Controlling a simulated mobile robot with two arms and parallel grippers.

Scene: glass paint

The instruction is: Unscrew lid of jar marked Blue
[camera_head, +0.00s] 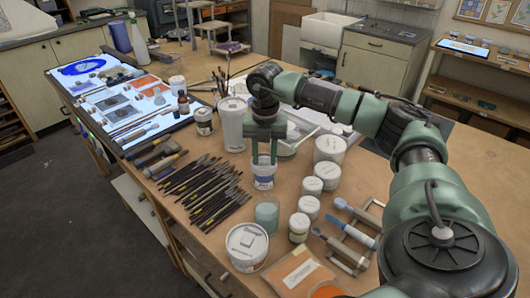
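A small jar (263,182) with a whitish top and a blue band stands upright on the bench, near the middle of the head view. The writing on it is too small to read. My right gripper (264,160) points straight down over this jar. Its two fingers are apart, with their tips at the level of the jar's top, one on each side. I cannot tell if they touch or clamp the lid. Several white-lidded jars (312,187) stand to the right, their labels not readable. My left gripper is not in view.
A jar of pale green liquid (267,214) and a white tub (246,246) stand in front. Many brushes and tools (203,190) lie to the left. A tall white cup (233,128) stands behind. Tools on a rack (346,240) lie at right.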

